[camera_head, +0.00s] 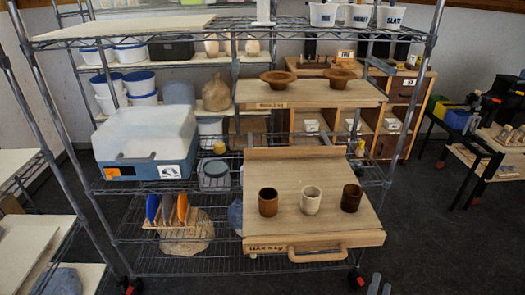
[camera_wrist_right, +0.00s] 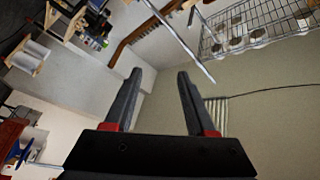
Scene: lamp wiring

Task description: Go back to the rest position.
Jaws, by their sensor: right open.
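My right gripper (camera_head: 379,284) shows only as fingertips at the bottom edge of the head view, right of the rack's lower right corner. In the right wrist view its two fingers (camera_wrist_right: 158,80) stand wide apart with nothing between them. They point up toward a pale wall and ceiling, clear of any surface. My left gripper is in neither view.
A wire rack fills the middle. Its pulled-out wooden board (camera_head: 285,215) bears three cups, including a pale one (camera_head: 310,201). Two bowls stand on the upper board (camera_head: 310,95). A blue-white bin (camera_head: 145,145) stands left. Dark floor (camera_head: 450,240) is clear at right.

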